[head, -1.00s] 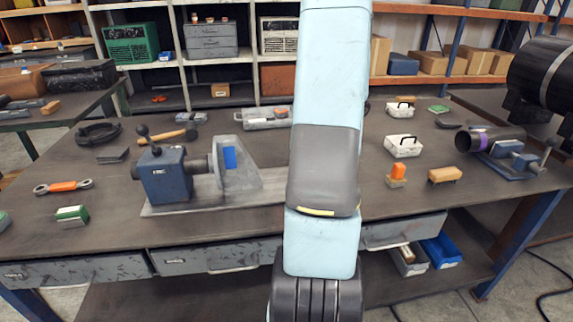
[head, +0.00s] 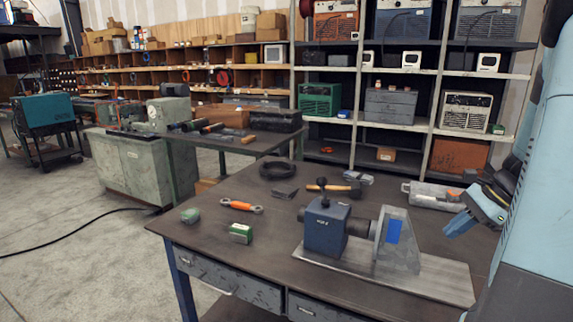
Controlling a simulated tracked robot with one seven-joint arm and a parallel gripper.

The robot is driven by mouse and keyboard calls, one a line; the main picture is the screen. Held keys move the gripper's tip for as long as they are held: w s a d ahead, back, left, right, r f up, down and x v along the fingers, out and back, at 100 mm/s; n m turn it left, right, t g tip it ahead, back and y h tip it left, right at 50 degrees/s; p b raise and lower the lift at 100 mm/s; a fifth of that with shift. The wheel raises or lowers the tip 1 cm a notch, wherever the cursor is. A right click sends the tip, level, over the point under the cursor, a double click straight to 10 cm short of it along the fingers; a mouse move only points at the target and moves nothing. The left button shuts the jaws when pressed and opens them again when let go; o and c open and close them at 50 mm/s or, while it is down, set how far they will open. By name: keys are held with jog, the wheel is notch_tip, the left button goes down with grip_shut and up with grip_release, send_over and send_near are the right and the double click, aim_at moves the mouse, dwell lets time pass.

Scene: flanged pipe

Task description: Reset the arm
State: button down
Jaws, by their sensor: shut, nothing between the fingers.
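My light-blue arm (head: 535,230) fills the right edge of the head view. My gripper (head: 470,218), blue and black, shows beside it, above the right part of the workbench (head: 200,235). It is shut and looks empty, apart from everything on the bench. Part of the gripper is hidden behind my arm.
A blue vise block (head: 327,228) with a grey angled plate (head: 398,241) stands on the bench's base plate. An orange-handled wrench (head: 240,206), a hammer (head: 333,187) and a grey case (head: 433,196) lie around it. Shelves (head: 350,140) stand behind. Open floor (head: 80,250) is at left.

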jog(key=s+a+r+n+t+h, duration=0.1)
jog(key=s+a+r+n+h, duration=0.1)
jog(key=s+a+r+n, duration=0.2)
jog(key=s+a+r+n+t+h, duration=0.1)
jog(key=s+a+r+n+h, duration=0.1)
jog(key=a+n, duration=0.6)
jog(key=s+a+r+n+t+h, duration=0.1)
jog(key=s+a+r+n+h, duration=0.1)
jog(key=s+a+r+n, duration=0.3)
jog(key=shift+s+a+r+n, duration=0.35)
jog(key=shift+s+a+n, duration=0.2)
jog(key=shift+a, duration=0.8)
jog(key=shift+s, duration=0.1)
